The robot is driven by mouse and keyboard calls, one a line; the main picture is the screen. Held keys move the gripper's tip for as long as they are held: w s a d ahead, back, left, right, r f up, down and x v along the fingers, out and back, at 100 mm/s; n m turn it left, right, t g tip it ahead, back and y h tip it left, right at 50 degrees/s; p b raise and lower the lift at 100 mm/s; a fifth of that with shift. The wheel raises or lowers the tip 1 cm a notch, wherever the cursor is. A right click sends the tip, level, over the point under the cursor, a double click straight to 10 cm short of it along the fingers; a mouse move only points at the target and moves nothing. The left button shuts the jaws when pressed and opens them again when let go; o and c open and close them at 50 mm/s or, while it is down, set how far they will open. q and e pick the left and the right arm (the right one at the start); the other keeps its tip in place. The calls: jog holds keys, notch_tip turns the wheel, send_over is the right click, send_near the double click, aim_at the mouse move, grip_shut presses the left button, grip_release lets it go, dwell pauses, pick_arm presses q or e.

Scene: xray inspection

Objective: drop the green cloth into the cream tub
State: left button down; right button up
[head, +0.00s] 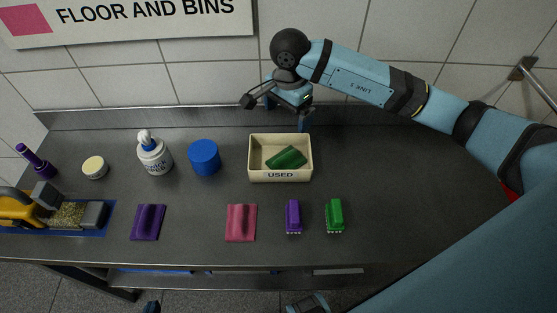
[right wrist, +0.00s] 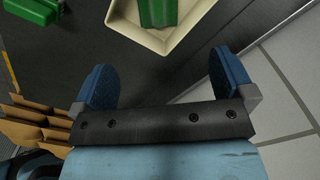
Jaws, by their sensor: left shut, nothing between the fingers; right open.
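The green cloth (head: 287,157) lies folded inside the cream tub (head: 280,177), which stands on the dark counter with "USED" on its front. In the right wrist view the cloth (right wrist: 158,12) also shows inside the tub (right wrist: 150,40), partly cut off by the frame. My right gripper (head: 286,113) is just behind the tub's back rim. Its fingers are wide apart in the right wrist view (right wrist: 162,85), with nothing between them. The tip of my left gripper (head: 152,308) just shows at the bottom edge, away from the tub, shut and empty.
Purple (head: 148,222) and pink (head: 241,223) cloths, a purple brush (head: 293,217) and a green brush (head: 335,216) lie in front. A blue cup (head: 204,158) and white bottle (head: 154,154) stand left of the tub. The counter's right side is clear.

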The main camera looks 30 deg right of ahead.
notch_tip(320, 180, up, 7)
jog(key=shift+r, duration=0.15)
dwell(0.5)
